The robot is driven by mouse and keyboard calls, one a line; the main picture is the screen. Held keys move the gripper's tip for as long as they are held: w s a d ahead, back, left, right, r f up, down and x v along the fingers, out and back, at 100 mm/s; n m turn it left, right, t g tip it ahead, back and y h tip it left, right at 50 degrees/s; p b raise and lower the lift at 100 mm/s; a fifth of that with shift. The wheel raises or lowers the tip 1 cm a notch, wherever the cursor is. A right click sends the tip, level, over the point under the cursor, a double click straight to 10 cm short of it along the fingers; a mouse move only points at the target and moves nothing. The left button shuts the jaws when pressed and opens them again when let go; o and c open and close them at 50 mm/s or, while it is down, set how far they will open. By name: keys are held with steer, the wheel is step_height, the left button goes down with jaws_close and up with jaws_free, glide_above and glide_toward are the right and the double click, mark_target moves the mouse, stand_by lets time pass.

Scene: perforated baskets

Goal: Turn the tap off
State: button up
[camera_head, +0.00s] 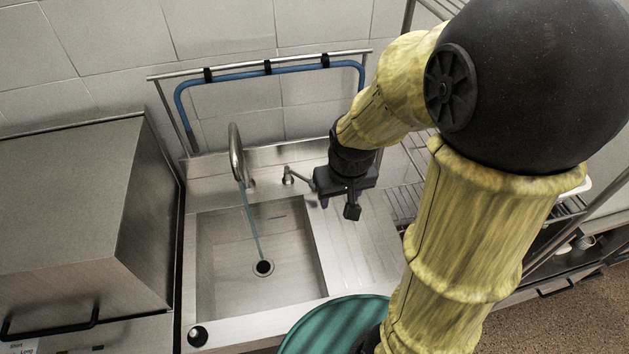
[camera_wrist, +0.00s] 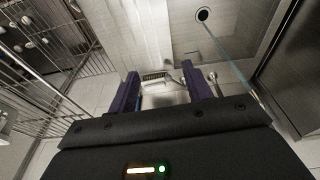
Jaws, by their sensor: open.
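The metal tap spout (camera_head: 236,153) rises behind the sink (camera_head: 208,275). A thin stream of water (camera_head: 252,222) falls from it to the drain (camera_head: 263,267); the stream also shows in the wrist view (camera_wrist: 228,57). The tap's small lever (camera_head: 290,176) is right of the spout, and its arm points right toward my gripper (camera_head: 338,206).
A blue hose (camera_head: 265,73) hangs on a wall rail behind the sink. A steel box-shaped appliance (camera_head: 70,190) stands at left. A wire rack (camera_head: 405,190) is at right, also in the wrist view (camera_wrist: 50,75). A green round object (camera_head: 325,325) is in front.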

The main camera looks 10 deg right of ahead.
steer(key=w+d+f+n+g+y+b, duration=0.1)
steer(key=w+f+n+b, duration=0.1)
steer(key=w, duration=1.2)
steer(key=w+d+f+n+g+b, duration=0.2)
steer(key=w+f+b, duration=0.3)
steer(key=w, duration=0.9)
steer(key=shift+f+n+g+y, duration=0.35)
steer(key=shift+f+n, duration=0.2)
steer(key=shift+n, duration=0.25)
steer(key=shift+f, duration=0.15)
steer(key=p, duration=0.3)
glide_toward(301, 177)
steer(key=s+f, duration=0.1)
steer(key=f, duration=0.2)
steer(key=s+d+f, duration=0.1)
steer(key=f, duration=0.1)
steer(key=s+d+f, duration=0.1)
steer(key=s+f, duration=0.1)
steer(key=f, duration=0.1)
steer(key=shift+s+d+f, duration=0.1)
steer(key=shift+f, duration=0.2)
jaws_close()
